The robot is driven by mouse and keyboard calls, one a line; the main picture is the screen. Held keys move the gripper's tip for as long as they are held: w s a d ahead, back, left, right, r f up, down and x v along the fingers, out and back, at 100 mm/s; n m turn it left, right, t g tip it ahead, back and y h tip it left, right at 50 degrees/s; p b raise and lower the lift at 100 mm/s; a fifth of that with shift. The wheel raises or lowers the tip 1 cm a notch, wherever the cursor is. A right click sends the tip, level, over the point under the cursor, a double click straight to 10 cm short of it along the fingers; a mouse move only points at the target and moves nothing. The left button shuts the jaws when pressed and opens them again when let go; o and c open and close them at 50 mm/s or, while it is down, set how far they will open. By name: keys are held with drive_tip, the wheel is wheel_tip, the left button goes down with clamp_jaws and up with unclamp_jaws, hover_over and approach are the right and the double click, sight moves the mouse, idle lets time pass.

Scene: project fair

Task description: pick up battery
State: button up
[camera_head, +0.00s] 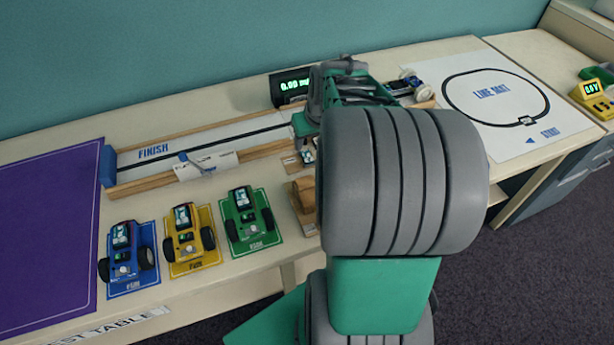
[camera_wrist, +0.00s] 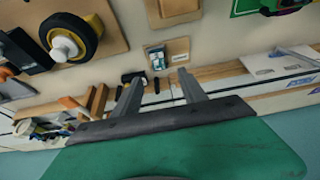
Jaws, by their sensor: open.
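A small dark block with a pale blue-white top, which looks like the battery (camera_wrist: 157,61), lies on a tan card (camera_wrist: 180,46) in the wrist view. It is small and its details are blurred. The two grey fingers of my gripper (camera_wrist: 159,77) are apart, with nothing held between them, and point toward this card. In the head view the likely battery (camera_head: 308,156) shows just below my green hand, partly crowded by my arm. My fingertips are hidden there.
Blue (camera_head: 122,238), yellow (camera_head: 184,225) and green (camera_head: 241,210) toy cars stand on coloured cards at the front left. A wood-railed track (camera_head: 160,181) runs behind. A display (camera_head: 290,86) and a line mat (camera_head: 470,90) lie farther back. A wheel (camera_wrist: 72,38) is near the battery.

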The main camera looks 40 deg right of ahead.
sight(307, 156)
drive_tip(key=shift+w+d+f, duration=0.15)
drive_tip(key=shift+d+f, duration=0.1)
drive_tip(key=shift+f, duration=0.4)
drive_tip(key=x, duration=0.6)
drive_tip(key=shift+a+f, duration=0.1)
drive_tip(key=shift+f, duration=0.3)
clamp_jaws()
